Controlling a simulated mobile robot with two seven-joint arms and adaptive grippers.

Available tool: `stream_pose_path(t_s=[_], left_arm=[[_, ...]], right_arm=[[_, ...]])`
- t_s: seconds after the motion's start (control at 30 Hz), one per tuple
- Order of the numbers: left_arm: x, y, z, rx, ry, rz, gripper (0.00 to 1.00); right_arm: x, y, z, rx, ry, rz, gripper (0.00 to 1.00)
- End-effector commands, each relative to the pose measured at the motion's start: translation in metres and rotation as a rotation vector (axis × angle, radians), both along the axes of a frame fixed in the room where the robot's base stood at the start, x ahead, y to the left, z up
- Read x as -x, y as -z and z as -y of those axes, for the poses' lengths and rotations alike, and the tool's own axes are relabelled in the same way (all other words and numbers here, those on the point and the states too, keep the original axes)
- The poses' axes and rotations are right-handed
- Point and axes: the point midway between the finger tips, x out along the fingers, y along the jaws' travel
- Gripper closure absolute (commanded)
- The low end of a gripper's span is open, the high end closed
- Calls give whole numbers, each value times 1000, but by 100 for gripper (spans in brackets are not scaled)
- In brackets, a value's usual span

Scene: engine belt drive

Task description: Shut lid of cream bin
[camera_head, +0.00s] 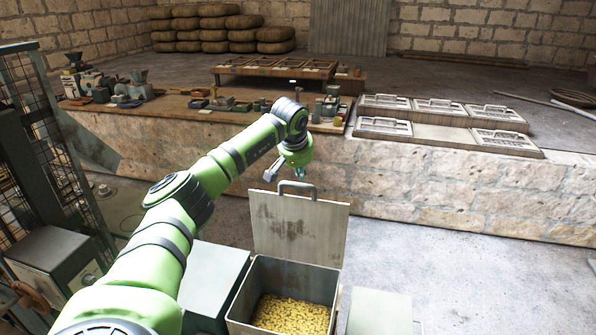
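The cream bin (236,309) stands open at the lower middle, with yellow pieces (291,313) inside. Its lid (298,232) stands nearly upright at the bin's far side, with brownish stains on its face. A grey handle (297,185) sits on the lid's top edge. My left gripper (285,175) is just above and behind that handle, with its fingers spread apart and nothing seen between them. I cannot tell whether it touches the handle or lid. My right gripper is out of view.
Closed boxes (377,311) stand to the right and left (212,272) of the bin. Behind is a stone ledge (430,185) with handled panels (440,122) and small parts (125,92). A mesh frame (62,165) stands left. Floor at right (500,270) is clear.

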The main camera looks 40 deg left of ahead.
Motion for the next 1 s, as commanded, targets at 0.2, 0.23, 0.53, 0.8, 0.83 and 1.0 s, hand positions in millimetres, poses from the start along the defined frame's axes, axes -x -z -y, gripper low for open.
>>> stream_pose_path(t_s=[0.2,0.23,0.53,0.8,0.83,1.0], left_arm=[[17,-4,8,-2,0,-4,100],[19,-5,9,-2,0,-3,100],[26,-5,14,0,-1,-3,100],[26,-5,14,-1,-1,-3,100],[26,-5,14,-1,-1,-2,100],[29,-2,11,-14,0,19,100]], right_arm=[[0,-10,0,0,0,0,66],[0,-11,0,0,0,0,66],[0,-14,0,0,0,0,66],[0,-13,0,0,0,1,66],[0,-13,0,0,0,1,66],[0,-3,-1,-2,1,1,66]])
